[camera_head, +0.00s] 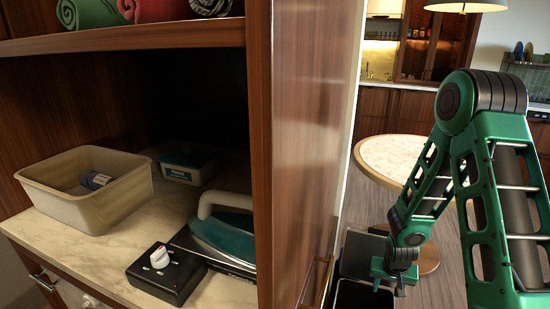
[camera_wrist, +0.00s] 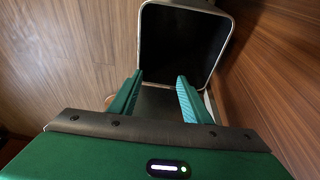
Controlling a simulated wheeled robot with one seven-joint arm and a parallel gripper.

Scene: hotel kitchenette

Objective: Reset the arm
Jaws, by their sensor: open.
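My green arm is bent down at the right of the head view. My gripper (camera_head: 392,278) hangs low, just right of the wooden cabinet side, over or beside a dark open bin (camera_head: 362,295). In the wrist view my gripper (camera_wrist: 159,92) has its two teal fingers spread apart with nothing between them. The bin's black opening (camera_wrist: 185,45) lies beyond the fingertips. I cannot tell the exact height of the fingertips above it.
A cabinet panel (camera_head: 310,130) stands close left of my arm. Its marble shelf (camera_head: 120,262) holds a beige bin (camera_head: 85,210), a teal-lidded box (camera_head: 188,165), an iron (camera_head: 222,232) and a black control box (camera_head: 166,273). A round table (camera_head: 405,158) stands behind my arm.

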